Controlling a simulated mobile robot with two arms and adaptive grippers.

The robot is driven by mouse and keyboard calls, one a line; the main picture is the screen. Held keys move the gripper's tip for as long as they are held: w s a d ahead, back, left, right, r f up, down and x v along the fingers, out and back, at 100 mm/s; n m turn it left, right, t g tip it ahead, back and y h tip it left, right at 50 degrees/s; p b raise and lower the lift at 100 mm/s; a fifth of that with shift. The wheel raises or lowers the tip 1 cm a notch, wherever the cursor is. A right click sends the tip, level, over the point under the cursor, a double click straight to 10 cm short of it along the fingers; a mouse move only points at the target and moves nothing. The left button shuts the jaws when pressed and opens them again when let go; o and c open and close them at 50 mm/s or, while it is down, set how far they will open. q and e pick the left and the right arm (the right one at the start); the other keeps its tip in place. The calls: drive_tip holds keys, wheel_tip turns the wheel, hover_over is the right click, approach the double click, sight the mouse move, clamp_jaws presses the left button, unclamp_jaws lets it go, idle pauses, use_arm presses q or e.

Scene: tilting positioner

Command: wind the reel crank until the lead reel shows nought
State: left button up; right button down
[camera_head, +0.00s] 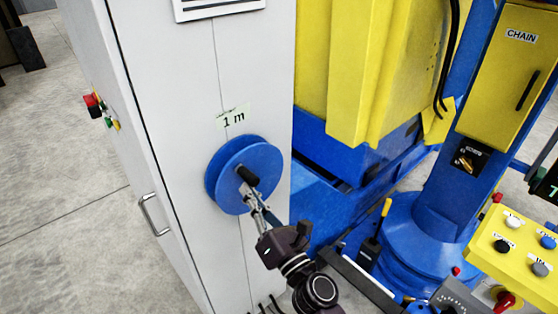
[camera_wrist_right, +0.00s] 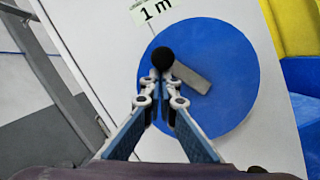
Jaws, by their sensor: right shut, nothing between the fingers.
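The lead reel (camera_head: 222,183) is a blue disc on the front of a pale grey cabinet. The label (camera_head: 233,117) above it reads "1 m"; it also shows at the top of the right wrist view (camera_wrist_right: 157,9). The reel crank has a black knob (camera_head: 247,176) and a short grey arm (camera_wrist_right: 192,78) pointing down-right from the knob in the wrist view. My right gripper (camera_head: 252,198) is shut and empty, its fingertips just below the knob. I cannot tell whether they touch it. My left gripper is not in view.
The grey cabinet (camera_head: 165,120) has a door handle (camera_head: 152,215) and coloured buttons on its left side. A blue and yellow machine (camera_head: 400,70) stands to the right. A yellow control panel (camera_head: 515,255) with several buttons is at lower right. Bare floor lies at left.

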sight(254, 182)
drive_tip(key=shift+w+d+r+p, duration=0.4)
drive_tip(key=shift+d+r+p, duration=0.15)
drive_tip(key=shift+r, duration=0.2)
drive_tip(key=shift+w+r, duration=0.1)
drive_tip(key=shift+r, duration=0.05)
drive_tip(key=shift+w+d+r, duration=0.1)
